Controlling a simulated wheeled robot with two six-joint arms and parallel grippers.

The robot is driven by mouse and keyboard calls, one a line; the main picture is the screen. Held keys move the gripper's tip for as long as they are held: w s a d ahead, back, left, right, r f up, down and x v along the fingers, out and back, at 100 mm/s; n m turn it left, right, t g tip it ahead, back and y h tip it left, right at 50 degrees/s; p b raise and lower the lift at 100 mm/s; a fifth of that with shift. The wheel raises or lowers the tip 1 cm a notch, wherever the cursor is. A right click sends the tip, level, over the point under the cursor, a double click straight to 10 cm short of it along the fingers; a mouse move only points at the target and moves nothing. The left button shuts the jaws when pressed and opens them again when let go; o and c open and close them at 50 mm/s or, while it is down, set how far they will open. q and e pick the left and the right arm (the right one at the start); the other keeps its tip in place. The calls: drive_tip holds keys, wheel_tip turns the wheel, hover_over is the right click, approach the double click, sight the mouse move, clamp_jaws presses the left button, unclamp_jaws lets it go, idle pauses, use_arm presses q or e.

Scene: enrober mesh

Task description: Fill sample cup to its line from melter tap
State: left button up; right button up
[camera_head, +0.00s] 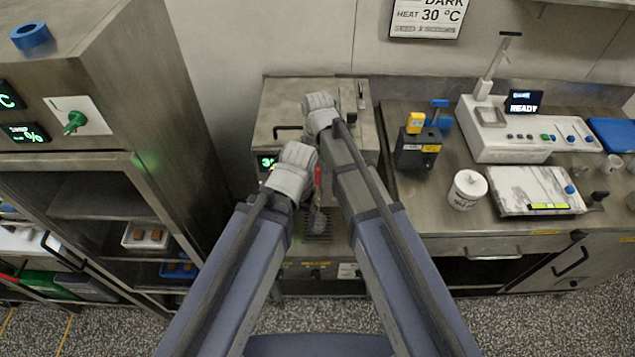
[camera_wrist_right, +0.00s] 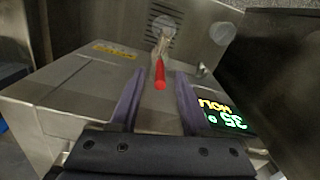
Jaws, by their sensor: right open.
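The melter (camera_head: 285,95) is a steel box with a green display at the middle of the head view. Its red tap lever (camera_head: 318,178) shows between my two wrists. In the right wrist view the red lever (camera_wrist_right: 160,76) stands between the spread fingers of my right gripper (camera_wrist_right: 158,84), which is open and does not visibly pinch it. Beyond the lever is a pale round shape (camera_wrist_right: 165,27) over slots; I cannot tell whether it is the sample cup. My left arm reaches to the melter's front; its fingers are hidden or too small to read. No fill line is readable.
A white labelled tub (camera_head: 467,192), a marble-topped scale-like plate (camera_head: 535,190) and a white instrument (camera_head: 510,130) stand on the right counter. A dark box with a yellow top (camera_head: 416,150) is beside the melter. A tall steel cabinet (camera_head: 140,80) bounds the left.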

sight(318, 182)
wheel_tip(318, 182, down, 4)
drive_tip(key=b, duration=0.3)
drive_tip(key=shift+c, duration=0.4)
clamp_jaws()
idle(0.9)
